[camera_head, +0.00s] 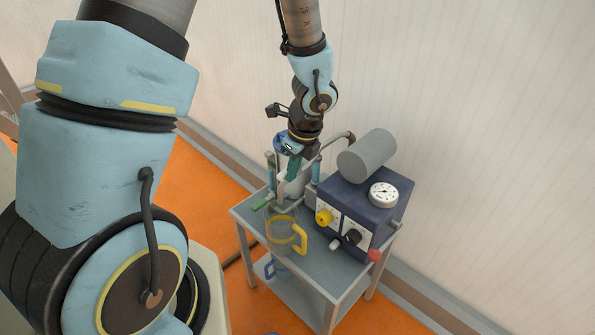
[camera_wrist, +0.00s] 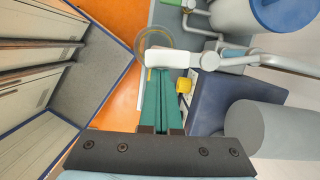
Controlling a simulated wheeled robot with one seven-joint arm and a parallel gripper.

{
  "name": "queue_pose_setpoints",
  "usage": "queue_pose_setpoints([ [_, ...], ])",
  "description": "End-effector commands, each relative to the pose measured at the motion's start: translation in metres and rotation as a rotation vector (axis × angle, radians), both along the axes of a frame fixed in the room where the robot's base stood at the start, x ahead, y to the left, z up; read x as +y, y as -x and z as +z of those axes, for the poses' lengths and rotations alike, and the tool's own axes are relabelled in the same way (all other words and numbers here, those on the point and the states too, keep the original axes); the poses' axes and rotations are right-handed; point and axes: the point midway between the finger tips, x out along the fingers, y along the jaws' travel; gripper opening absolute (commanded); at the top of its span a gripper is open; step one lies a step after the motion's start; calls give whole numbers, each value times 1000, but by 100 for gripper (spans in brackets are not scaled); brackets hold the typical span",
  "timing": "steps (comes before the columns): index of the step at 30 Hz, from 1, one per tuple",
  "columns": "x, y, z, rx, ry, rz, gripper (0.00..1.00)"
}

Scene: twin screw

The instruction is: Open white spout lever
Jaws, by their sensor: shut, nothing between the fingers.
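The white spout lever (camera_wrist: 168,58) shows in the wrist view as a pale bar across the ends of my fingers. My gripper (camera_wrist: 160,74) has long green fingers, shut together and empty, with their tips right at the lever's near edge. I cannot tell whether they touch it. In the head view my gripper (camera_head: 291,178) points down among the pipes at the back of the cart, and the arm and fingers hide much of the spout there.
A yellow-handled jug (camera_head: 286,236) stands on the grey cart (camera_head: 318,272) in front of the spout. A dark blue box (camera_head: 362,212) with a gauge (camera_head: 383,194), knobs and a grey cylinder (camera_head: 367,155) stands at right. A green handle (camera_head: 260,203) sticks out left.

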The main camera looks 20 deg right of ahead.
Motion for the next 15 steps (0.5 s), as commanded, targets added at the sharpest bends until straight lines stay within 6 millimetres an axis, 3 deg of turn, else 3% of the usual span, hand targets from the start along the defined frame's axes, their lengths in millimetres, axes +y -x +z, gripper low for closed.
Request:
queue_pose_setpoints([
  [15, 6, -3, 0, 0, -2, 3, 0],
])
